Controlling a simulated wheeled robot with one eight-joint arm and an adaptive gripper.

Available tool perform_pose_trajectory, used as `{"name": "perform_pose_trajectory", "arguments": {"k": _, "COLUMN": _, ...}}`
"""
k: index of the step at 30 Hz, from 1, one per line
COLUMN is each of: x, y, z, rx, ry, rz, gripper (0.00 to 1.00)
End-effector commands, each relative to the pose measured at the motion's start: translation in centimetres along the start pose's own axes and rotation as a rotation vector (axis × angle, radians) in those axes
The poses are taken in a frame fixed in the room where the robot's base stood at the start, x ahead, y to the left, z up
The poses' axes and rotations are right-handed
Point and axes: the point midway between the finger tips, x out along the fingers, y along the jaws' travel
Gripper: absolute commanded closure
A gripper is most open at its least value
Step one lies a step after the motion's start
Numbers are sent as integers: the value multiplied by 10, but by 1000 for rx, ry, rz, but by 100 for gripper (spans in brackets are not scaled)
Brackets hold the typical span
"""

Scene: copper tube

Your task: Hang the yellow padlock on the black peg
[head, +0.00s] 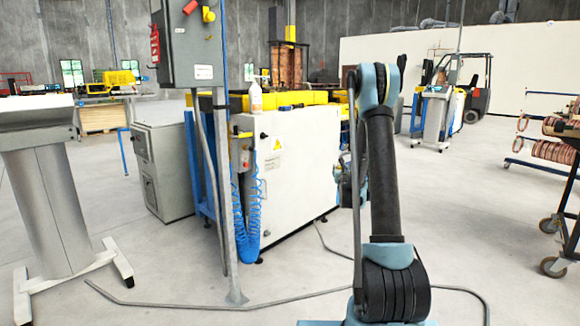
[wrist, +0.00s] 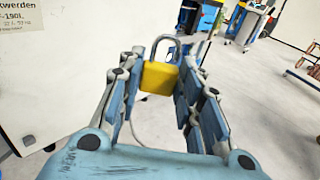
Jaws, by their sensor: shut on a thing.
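The yellow padlock (wrist: 159,78) is between the fingertips of my gripper (wrist: 158,88) in the wrist view. Its grey shackle points up and stands clear above the fingers. My gripper is shut on the padlock's body and holds it in the air. In the head view my arm hides most of the gripper, and I cannot make out the padlock there. I cannot pick out the black peg for certain in either view. A small dark knob (wrist: 28,140) shows on the white panel at the left of the wrist view; I cannot tell whether it is the peg.
A white cabinet (head: 300,165) with a warning sign stands left of my arm. A grey post (head: 222,200) carries a control box (head: 195,45). A grey pedestal (head: 50,200) stands far left, a wheeled rack (head: 560,150) far right. A cable crosses the floor; open floor lies right.

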Motion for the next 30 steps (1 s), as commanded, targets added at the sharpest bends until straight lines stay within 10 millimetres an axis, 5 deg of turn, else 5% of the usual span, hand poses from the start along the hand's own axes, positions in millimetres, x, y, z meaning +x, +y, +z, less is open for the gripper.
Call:
{"name": "perform_pose_trajectory", "arguments": {"k": 5, "x": 0, "y": 2, "z": 2, "rx": 1, "ry": 0, "rz": 2, "gripper": 93}}
{"name": "perform_pose_trajectory", "arguments": {"k": 11, "x": 7, "y": 27, "z": 26, "rx": 1, "ry": 0, "rz": 36, "gripper": 93}}
{"name": "perform_pose_trajectory", "arguments": {"k": 22, "x": 11, "y": 108, "z": 104, "rx": -4, "ry": 2, "rz": 149, "gripper": 93}}
{"name": "perform_pose_trajectory", "arguments": {"k": 30, "x": -8, "y": 180, "z": 181, "rx": -10, "ry": 3, "rz": 263, "gripper": 93}}
